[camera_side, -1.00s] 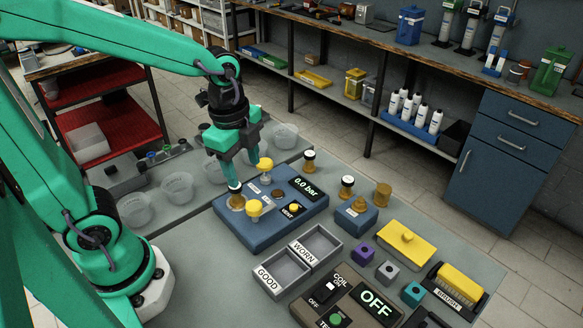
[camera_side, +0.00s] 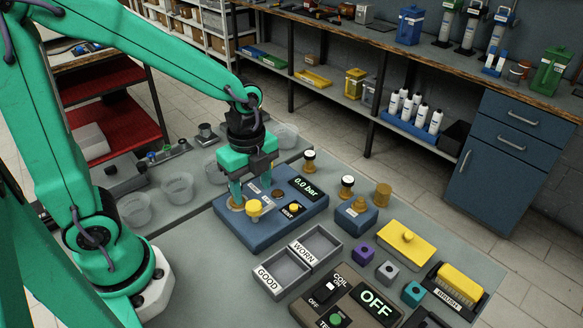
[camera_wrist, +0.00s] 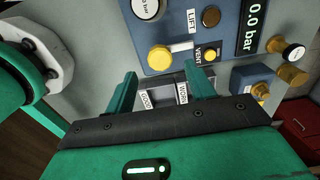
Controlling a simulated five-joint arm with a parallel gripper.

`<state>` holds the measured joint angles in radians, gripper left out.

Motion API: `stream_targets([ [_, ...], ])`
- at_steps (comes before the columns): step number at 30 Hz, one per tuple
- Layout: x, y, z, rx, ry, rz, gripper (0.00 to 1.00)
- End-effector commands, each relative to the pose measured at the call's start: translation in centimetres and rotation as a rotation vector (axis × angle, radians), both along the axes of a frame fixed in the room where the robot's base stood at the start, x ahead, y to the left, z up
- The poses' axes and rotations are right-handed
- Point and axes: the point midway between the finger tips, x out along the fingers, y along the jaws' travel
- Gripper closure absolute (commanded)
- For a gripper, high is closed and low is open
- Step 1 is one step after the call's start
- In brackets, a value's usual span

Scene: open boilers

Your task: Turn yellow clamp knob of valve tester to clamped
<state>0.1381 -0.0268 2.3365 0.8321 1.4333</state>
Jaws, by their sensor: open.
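The valve tester (camera_side: 262,233) is a blue box with a display (camera_side: 305,188) reading 0.0 bar. A yellow knob (camera_side: 254,208) stands on its near side; a yellow knob also shows in the wrist view (camera_wrist: 160,58), just beyond and between the fingertips. I cannot tell which yellow knob is the clamp knob. My gripper (camera_side: 251,189) is open and empty, pointing down over the tester's left part. In the wrist view its two fingers (camera_wrist: 163,86) are spread apart.
The WORN tray (camera_side: 316,243) and GOOD tray (camera_side: 281,272) lie in front of the tester. A small blue block (camera_side: 355,216) with a brass-coloured part stands to its right. Clear cups (camera_side: 177,187) stand to the left. A coil tester (camera_side: 345,302) lies at the front.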

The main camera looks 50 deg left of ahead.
Motion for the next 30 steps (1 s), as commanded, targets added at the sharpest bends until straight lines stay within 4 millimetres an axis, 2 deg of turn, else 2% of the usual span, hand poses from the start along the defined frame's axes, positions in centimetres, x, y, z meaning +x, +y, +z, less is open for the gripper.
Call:
stream_targets([
  [6, -0.1, 0.0, -2.7, 0.001, 0.004, 0.001, 0.45],
  [12, 0.0, 0.0, -4.3, 0.0, 0.002, 0.001, 0.45],
  [25, 0.0, 0.0, -4.9, 0.0, 0.0, 0.001, 0.45],
  [30, 0.0, 0.0, -4.8, 0.0, 0.0, 0.001, 0.79],
])
